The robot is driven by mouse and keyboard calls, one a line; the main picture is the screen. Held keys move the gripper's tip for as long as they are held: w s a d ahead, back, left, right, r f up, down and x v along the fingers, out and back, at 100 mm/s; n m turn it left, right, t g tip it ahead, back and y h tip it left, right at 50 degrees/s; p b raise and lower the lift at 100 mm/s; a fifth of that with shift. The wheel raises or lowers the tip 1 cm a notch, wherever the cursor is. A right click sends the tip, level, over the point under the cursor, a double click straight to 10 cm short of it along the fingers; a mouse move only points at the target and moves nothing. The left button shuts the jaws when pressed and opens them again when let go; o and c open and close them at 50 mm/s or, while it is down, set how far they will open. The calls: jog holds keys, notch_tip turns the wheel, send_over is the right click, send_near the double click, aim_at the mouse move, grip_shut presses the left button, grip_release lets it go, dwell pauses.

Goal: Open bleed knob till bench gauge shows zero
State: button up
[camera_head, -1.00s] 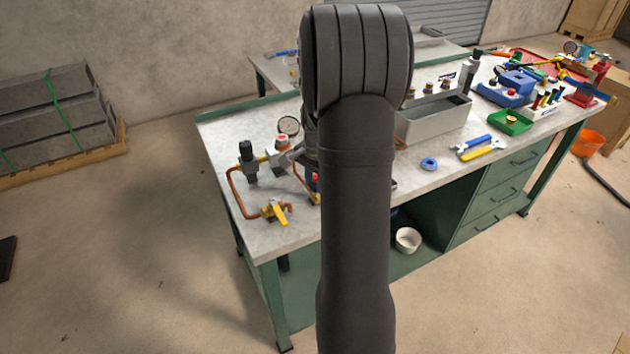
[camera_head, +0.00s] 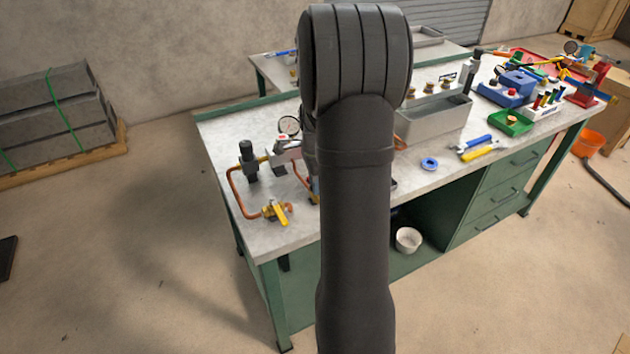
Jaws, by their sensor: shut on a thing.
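The bench gauge (camera_head: 289,125), a round white dial with a dark rim, stands near the left end of the workbench; its needle is too small to read. The red-topped knob (camera_head: 282,138) is just below it, on the copper and brass pipework. My gripper (camera_head: 286,151) shows only in part, as grey jaw pieces at the knob, and looks shut on it. My dark arm hides the rest of the gripper and the pipework to the right.
A black-capped regulator (camera_head: 247,158), copper pipe (camera_head: 236,192) and yellow-handled valve (camera_head: 281,214) stand left of and below the knob. A grey bin (camera_head: 435,121), green tray (camera_head: 510,123), blue tape roll (camera_head: 429,163) and pliers (camera_head: 478,149) lie right of my arm.

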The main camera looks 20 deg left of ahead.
dwell(0.4)
jog(key=o, duration=1)
jog(key=shift+r, duration=0.1)
jog(key=r, duration=1.7)
jog(key=shift+s+d+r, duration=0.15)
jog(key=shift+s+d, duration=0.05)
jog(key=shift+s, duration=0.1)
jog(key=f, duration=1.7)
jog(key=shift+w+a+f, duration=0.2)
jog(key=shift+w+f, duration=0.05)
jog(key=shift+w, duration=0.05)
